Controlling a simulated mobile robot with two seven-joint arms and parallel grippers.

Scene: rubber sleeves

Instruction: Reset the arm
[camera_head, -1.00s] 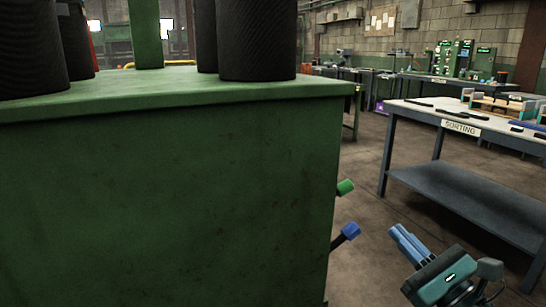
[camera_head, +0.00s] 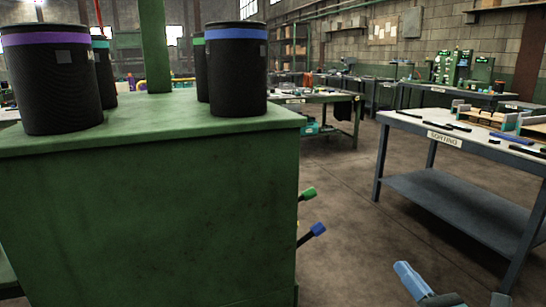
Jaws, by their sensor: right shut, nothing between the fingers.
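My right gripper (camera_head: 410,277) shows at the bottom right of the head view, with blue fingers pressed together and nothing between them. It hangs over the open floor, to the right of the green cabinet and apart from it. Most of the right arm is cut off by the lower edge of the picture. My left gripper and left arm are not in view.
A green cabinet (camera_head: 150,215) fills the left, bearing several black ribbed sleeves with coloured bands (camera_head: 237,75). A green-tipped lever (camera_head: 307,194) and a blue-tipped lever (camera_head: 317,230) stick out of its right side. The sorting table (camera_head: 400,121) stands right. Floor between is clear.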

